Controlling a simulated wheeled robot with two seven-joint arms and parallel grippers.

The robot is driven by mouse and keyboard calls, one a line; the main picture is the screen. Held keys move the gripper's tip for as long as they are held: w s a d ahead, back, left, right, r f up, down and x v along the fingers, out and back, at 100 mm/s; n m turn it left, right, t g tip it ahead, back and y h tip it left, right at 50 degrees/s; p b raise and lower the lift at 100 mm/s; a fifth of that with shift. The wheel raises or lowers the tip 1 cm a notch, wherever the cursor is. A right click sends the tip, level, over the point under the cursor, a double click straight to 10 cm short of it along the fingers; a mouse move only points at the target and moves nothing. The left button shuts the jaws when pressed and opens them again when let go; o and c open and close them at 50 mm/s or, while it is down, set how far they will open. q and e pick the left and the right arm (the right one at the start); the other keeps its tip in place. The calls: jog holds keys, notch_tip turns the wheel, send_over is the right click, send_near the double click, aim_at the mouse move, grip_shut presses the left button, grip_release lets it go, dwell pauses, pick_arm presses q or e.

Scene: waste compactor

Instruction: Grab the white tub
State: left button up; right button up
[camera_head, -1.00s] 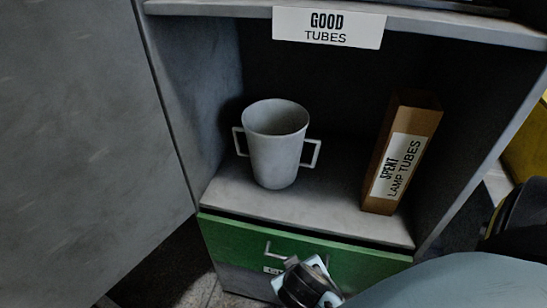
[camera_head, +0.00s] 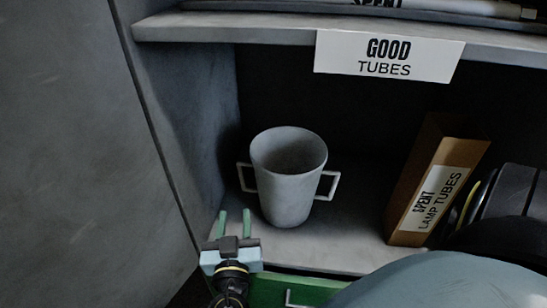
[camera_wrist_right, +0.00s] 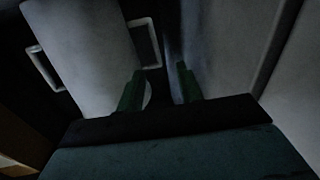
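The white tub (camera_head: 287,195) stands upright on the lower shelf, open at the top, with a square handle on each side. My right gripper (camera_head: 234,213) is open and empty at the shelf's front left, in front of and below the tub's left handle (camera_head: 245,178). In the right wrist view the tub (camera_wrist_right: 85,45) fills the upper left. One handle (camera_wrist_right: 155,42) shows just beyond the two green fingertips (camera_wrist_right: 160,76), nearer the left finger, and does not appear gripped. My left gripper is not in view.
A brown box labelled "Spent lamp tubes" (camera_head: 432,195) stands right of the tub. The upper shelf with its "Good tubes" sign (camera_head: 388,57) overhangs it. A grey side wall (camera_head: 185,120) is close on the left. A green drawer (camera_head: 275,292) lies below.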

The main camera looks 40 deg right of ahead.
aim_at(241, 179)
jog(key=shift+s+d+p+x, duration=0.1)
jog(key=shift+d+x, duration=0.05)
jog(key=shift+x, duration=1.85)
jog(key=shift+s+d+p+x, duration=0.1)
jog(key=shift+d+p+x, duration=0.05)
jog(key=shift+x, duration=1.85)
jog(key=shift+s+d+p+x, duration=0.1)
jog(key=shift+s+d+x, duration=0.05)
jog(key=shift+x, duration=1.85)
jog(key=shift+f, duration=0.15)
grip_shut()
